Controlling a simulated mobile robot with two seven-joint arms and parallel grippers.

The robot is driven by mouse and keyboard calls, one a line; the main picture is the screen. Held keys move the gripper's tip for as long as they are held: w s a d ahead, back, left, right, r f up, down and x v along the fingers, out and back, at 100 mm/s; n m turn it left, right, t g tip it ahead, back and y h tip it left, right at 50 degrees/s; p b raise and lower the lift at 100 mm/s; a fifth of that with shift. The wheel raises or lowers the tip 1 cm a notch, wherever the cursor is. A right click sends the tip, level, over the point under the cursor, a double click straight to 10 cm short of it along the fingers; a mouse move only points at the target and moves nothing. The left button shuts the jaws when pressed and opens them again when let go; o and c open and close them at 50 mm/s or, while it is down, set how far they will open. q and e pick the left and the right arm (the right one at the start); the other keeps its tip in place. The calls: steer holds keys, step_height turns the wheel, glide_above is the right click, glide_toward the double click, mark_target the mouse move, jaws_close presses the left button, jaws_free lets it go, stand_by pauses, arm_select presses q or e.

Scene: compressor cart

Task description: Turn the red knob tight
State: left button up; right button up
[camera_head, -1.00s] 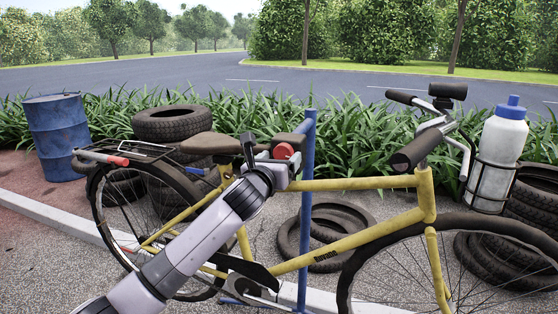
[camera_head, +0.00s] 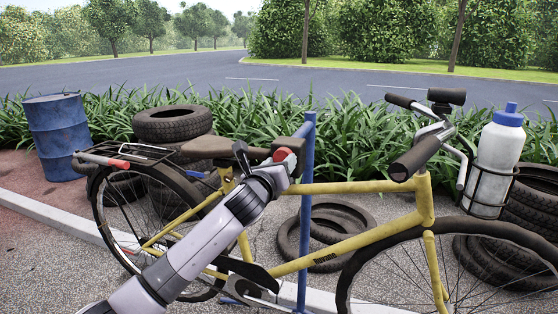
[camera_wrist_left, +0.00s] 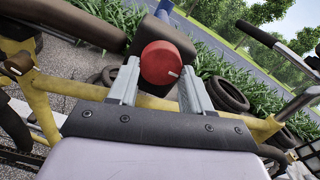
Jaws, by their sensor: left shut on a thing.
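The red knob (camera_wrist_left: 161,63) is round, with a small white mark on its face. It sits on the end of a dark clamp block (camera_wrist_left: 152,35) at the blue post (camera_head: 307,205) beside the yellow bicycle (camera_head: 345,186). My left gripper (camera_wrist_left: 160,72) has one grey finger on each side of the knob and is shut on it. In the head view the knob (camera_head: 281,155) shows just beyond my left wrist, and the fingers are mostly hidden there. My right gripper is not in view.
The saddle (camera_head: 211,147) is left of the clamp and the handlebar (camera_head: 417,155) is to the right. A white bottle (camera_head: 497,150) sits in a wire holder. Old tyres (camera_head: 172,123) and a blue barrel (camera_head: 57,135) stand behind.

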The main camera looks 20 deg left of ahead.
arm_select(q)
steer(key=shift+d+r+n+p, duration=0.1)
steer(key=shift+n+p, duration=0.95)
steer(key=shift+n, duration=3.3)
steer(key=shift+d+r+n+p, duration=0.1)
steer(key=shift+n+p, duration=0.95)
steer(key=shift+n, duration=3.3)
steer(key=o, duration=1)
steer(key=shift+o, duration=0.2)
steer(key=s, duration=0.7)
steer(key=shift+a, duration=0.15)
steer(key=shift+s, duration=0.1)
steer(key=shift+f, duration=0.1)
